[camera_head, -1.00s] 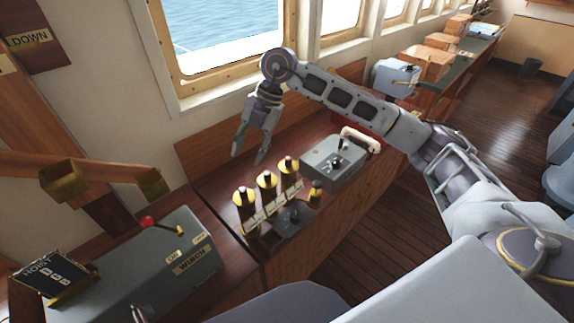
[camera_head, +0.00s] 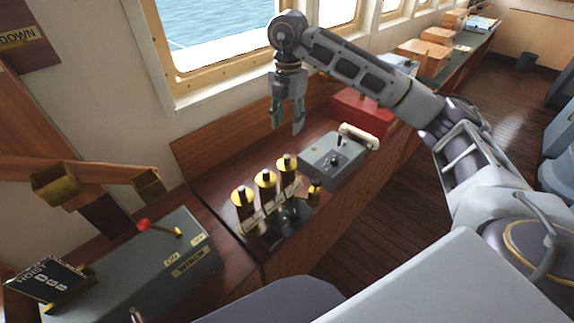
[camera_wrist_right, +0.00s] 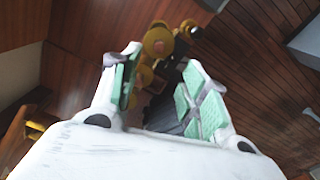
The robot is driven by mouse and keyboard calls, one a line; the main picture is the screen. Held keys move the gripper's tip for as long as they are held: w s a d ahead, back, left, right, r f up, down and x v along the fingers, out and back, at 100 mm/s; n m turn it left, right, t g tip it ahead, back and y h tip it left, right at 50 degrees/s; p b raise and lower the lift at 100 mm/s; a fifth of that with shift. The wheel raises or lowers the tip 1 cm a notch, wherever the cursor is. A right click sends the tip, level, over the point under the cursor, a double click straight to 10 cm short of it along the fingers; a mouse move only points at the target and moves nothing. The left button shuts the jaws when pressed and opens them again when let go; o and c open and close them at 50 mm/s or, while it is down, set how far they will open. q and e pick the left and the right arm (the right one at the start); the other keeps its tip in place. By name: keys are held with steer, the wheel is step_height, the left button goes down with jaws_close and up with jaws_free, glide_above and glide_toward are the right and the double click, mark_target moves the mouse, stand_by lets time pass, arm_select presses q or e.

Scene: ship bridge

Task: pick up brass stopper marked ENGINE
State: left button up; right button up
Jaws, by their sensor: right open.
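Three are in a row behind small label plates: the left stopper (camera_head: 242,196), the middle stopper (camera_head: 265,179) and the right stopper (camera_head: 287,163). A smaller brass piece (camera_head: 314,190) stands at the right of the dark base (camera_head: 287,222). I cannot read which one is marked ENGINE. My right gripper (camera_head: 287,126) is open and empty, pointing down above and behind the row. In the right wrist view, brass stoppers (camera_wrist_right: 158,42) show beyond the open fingers (camera_wrist_right: 160,95). My left gripper is not in view.
A grey control box with a lever (camera_head: 333,160) stands right of the stoppers, with a red box (camera_head: 362,110) behind it. A grey winch box (camera_head: 150,262) with a red-knobbed lever is at the left. The window wall (camera_head: 160,128) rises behind the console.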

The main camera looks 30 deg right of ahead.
glide_above(287, 157)
steer(key=f, duration=0.7)
steer(key=shift+w+d+p, duration=0.1)
steer(key=shift+d+p, duration=0.1)
steer(key=shift+p, duration=0.1)
steer(key=shift+f, duration=0.65)
steer(key=shift+a+f, duration=0.1)
steer(key=shift+f, duration=0.4)
step_height(287, 157, down, 3)
steer(key=shift+a+r+p, duration=0.1)
steer(key=shift+r+p, duration=0.05)
steer(key=shift+p, duration=0.45)
steer(key=shift+f, duration=0.75)
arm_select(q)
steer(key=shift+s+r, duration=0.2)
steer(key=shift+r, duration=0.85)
